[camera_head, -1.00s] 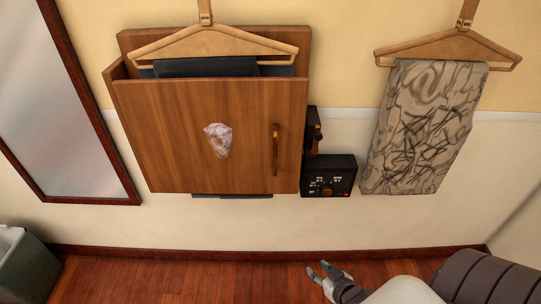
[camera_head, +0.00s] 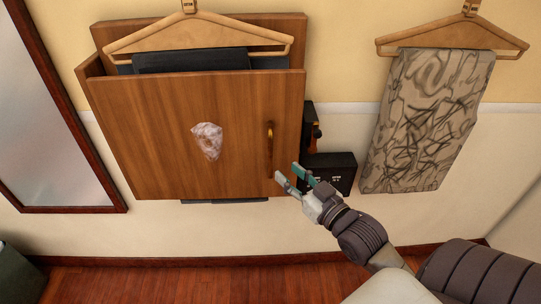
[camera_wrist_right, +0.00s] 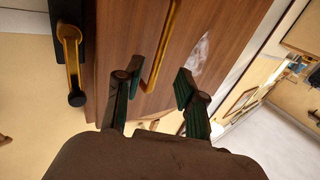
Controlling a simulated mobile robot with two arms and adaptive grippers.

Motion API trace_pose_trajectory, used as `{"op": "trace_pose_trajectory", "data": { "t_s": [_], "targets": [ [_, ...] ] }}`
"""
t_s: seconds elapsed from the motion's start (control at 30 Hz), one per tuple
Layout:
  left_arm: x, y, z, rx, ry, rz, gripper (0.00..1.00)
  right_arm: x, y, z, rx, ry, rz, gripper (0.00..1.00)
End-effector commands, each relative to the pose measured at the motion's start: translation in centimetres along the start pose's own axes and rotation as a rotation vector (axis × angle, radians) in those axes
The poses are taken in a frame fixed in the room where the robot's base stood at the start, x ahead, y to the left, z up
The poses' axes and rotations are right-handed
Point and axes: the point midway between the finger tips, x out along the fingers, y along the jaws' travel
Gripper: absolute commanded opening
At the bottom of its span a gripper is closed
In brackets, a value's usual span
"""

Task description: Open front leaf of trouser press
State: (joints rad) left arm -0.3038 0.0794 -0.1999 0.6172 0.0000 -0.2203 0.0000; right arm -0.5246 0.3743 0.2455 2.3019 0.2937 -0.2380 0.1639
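The trouser press is a wall-mounted wooden unit, and its front leaf (camera_head: 165,125) fills the left middle of the head view. The leaf leans out at the top, with dark cloth (camera_head: 195,60) behind it. A brass handle (camera_head: 269,148) is upright near the leaf's right edge; it also shows in the right wrist view (camera_wrist_right: 163,45). My right gripper (camera_head: 292,172) is open and empty, just below and right of the handle in the head view. In the right wrist view its fingers (camera_wrist_right: 155,82) are apart, with the handle's end between them. My left gripper is not in view.
A black control box (camera_head: 333,170) sits right of the leaf, close behind my right gripper. A hanger with patterned trousers (camera_head: 425,120) hangs further right. A mirror (camera_head: 50,120) is at left. A pale patch (camera_head: 207,141) marks the leaf. Wall below is clear.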

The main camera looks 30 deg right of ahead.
Motion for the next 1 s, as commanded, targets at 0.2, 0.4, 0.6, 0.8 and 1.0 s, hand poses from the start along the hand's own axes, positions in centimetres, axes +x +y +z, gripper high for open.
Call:
{"op": "trace_pose_trajectory", "data": {
  "t_s": [0.2, 0.4, 0.6, 0.8, 1.0],
  "targets": [
    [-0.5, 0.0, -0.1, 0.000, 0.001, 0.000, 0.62, 4.3, 0.0, -0.1, -0.001, 0.003, 0.001, 0.39],
    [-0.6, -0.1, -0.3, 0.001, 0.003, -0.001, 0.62, 7.0, 0.1, -0.1, -0.001, 0.002, 0.001, 0.39],
    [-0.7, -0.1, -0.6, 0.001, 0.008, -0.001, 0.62, 8.1, 0.0, 0.1, -0.001, -0.001, 0.000, 0.39],
    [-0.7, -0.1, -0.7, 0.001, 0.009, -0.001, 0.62, 8.2, 0.0, 0.1, -0.001, -0.001, 0.000, 0.39],
    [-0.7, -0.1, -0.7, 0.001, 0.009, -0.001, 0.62, 8.2, 0.0, 0.1, -0.001, -0.001, 0.000, 0.16]
  ]
}}
